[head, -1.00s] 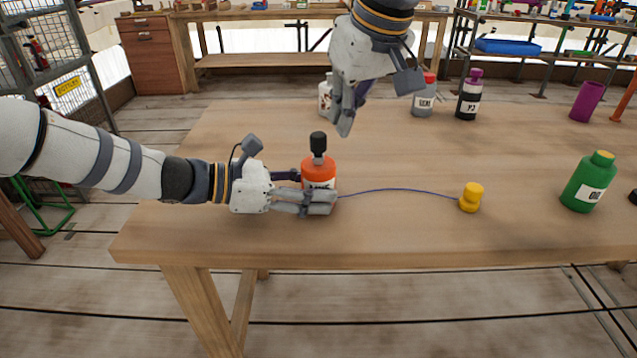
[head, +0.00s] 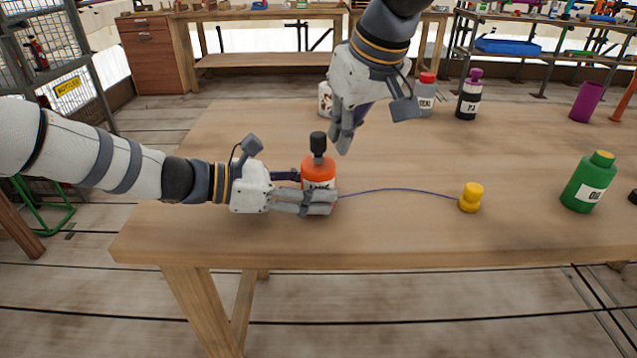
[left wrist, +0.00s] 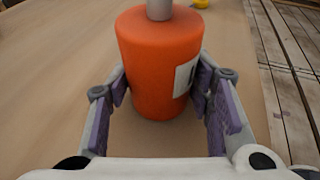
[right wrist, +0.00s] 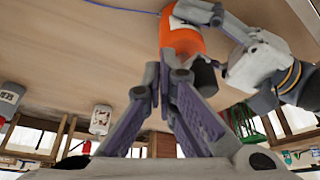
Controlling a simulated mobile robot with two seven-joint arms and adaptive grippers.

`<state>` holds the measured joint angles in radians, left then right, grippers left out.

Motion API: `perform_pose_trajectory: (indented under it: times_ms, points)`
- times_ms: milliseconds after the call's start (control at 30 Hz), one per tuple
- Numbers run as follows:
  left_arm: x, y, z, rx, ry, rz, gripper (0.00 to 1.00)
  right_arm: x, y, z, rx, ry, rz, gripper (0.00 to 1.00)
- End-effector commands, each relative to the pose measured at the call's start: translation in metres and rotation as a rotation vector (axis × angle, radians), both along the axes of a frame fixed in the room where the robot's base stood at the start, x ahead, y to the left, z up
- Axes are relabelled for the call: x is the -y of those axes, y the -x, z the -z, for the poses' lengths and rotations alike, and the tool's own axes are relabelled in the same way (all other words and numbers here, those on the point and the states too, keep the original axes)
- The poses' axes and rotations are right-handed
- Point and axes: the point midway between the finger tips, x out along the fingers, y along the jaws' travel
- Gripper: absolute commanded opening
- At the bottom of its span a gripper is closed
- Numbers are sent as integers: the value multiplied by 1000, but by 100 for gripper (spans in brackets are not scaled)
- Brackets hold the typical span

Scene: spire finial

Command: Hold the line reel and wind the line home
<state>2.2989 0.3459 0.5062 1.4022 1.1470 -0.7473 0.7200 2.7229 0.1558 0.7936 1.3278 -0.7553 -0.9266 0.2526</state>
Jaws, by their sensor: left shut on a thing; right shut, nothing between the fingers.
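The line reel (head: 319,170) is an orange cylinder with a white label and a black knob (head: 318,143) on a grey stem on top. It stands upright on the table. My left gripper (head: 318,197) is shut around its body; the left wrist view shows the reel (left wrist: 158,62) between both fingers. A thin blue line (head: 400,190) runs from the reel to a yellow weight-like piece (head: 471,197) lying to the right. My right gripper (head: 343,142) is shut and empty, just above and right of the knob, apart from it. The right wrist view shows the reel (right wrist: 183,38) beyond the fingertips.
A green bottle (head: 588,184) stands at the right of the table (head: 430,235). A white bottle (head: 325,98), a grey bottle with red cap (head: 426,104), a dark bottle with purple cap (head: 469,98) and a purple cup (head: 587,102) stand at the back. The table front is clear.

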Motion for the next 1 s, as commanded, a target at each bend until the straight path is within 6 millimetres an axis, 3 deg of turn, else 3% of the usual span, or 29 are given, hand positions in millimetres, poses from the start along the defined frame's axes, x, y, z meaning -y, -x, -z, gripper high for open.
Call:
perform_pose_trajectory:
  times_ms: [1000]
  points:
    - [0,0,1,-1,-2,0,31,-15,2,0,0,0,-1,0]
